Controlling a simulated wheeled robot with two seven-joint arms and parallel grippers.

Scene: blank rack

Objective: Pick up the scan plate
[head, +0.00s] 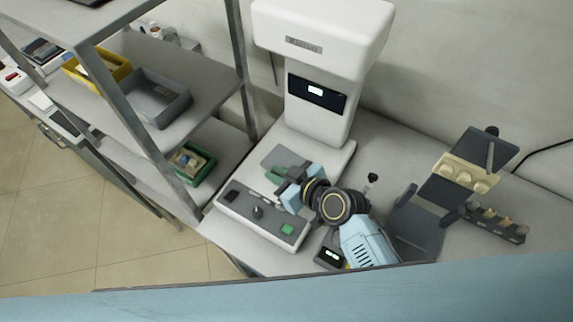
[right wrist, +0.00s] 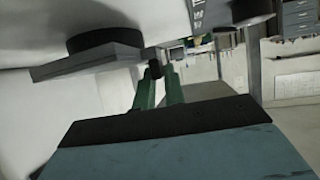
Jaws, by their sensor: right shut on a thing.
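The scan plate (head: 283,156) is a flat grey plate over the white base of the scanner, under its overhanging head. My right gripper (head: 277,174) reaches in from the right, with its green fingers at the plate's near edge. In the right wrist view the gripper (right wrist: 160,82) is shut on a small dark part at the edge of the grey plate (right wrist: 85,65). The fingers hide part of that grip. I cannot tell whether the plate touches the base or is raised. My left gripper is not in view.
The white scanner (head: 322,50) rises behind the plate. A control panel (head: 262,212) with a knob and green button lies in front. A metal shelf (head: 190,85) with bins stands left. A dark stand (head: 440,200) and small rack (head: 495,222) are right of my arm.

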